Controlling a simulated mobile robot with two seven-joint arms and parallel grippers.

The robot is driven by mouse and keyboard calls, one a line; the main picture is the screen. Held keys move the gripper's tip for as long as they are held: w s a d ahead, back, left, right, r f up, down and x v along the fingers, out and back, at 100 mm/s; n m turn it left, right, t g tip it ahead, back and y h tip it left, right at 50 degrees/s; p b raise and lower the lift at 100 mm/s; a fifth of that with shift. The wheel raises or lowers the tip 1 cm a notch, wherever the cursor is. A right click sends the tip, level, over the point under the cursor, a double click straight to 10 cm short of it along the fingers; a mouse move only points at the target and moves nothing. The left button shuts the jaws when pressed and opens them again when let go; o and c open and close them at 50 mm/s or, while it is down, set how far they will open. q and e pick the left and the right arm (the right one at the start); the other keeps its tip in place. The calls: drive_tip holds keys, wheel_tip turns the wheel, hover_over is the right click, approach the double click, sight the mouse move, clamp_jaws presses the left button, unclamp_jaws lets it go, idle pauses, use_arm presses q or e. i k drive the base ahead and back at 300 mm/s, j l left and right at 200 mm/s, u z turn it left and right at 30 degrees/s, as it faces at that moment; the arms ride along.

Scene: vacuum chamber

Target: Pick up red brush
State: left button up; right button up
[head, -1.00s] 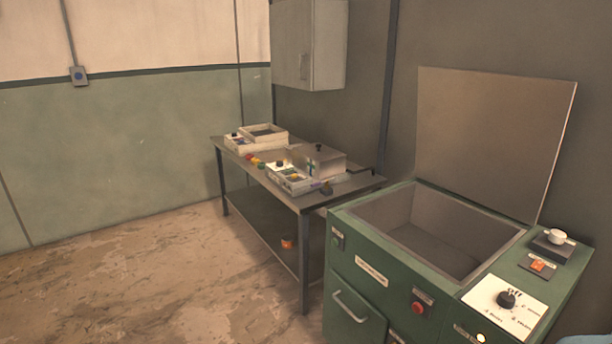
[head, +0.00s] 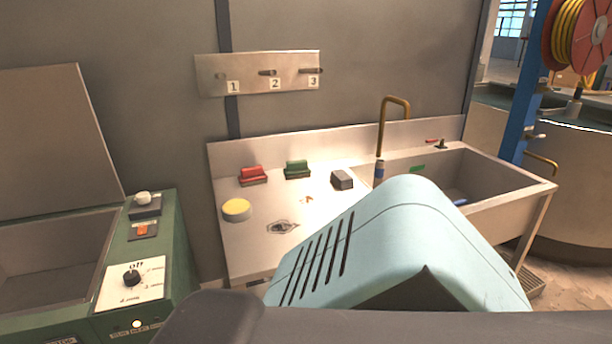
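The red brush (head: 253,175) lies on the metal counter (head: 250,205) of the sink unit, near its back left. A green brush (head: 297,169) lies to its right. Neither of my grippers is in the head view, and nothing is seen touching the red brush. A large light-blue part with dark slots and a dark bar fill the lower middle and hide the front of the counter.
A yellow round sponge (head: 236,210) and a dark grey block (head: 342,180) are also on the counter. A sink basin (head: 490,180) with a brass tap (head: 381,130) is to the right. A green machine (head: 165,250) with an open lid stands left. A numbered hook plate (head: 260,73) hangs above.

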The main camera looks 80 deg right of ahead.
sight(251, 176)
drive_tip(key=z, duration=2.8)
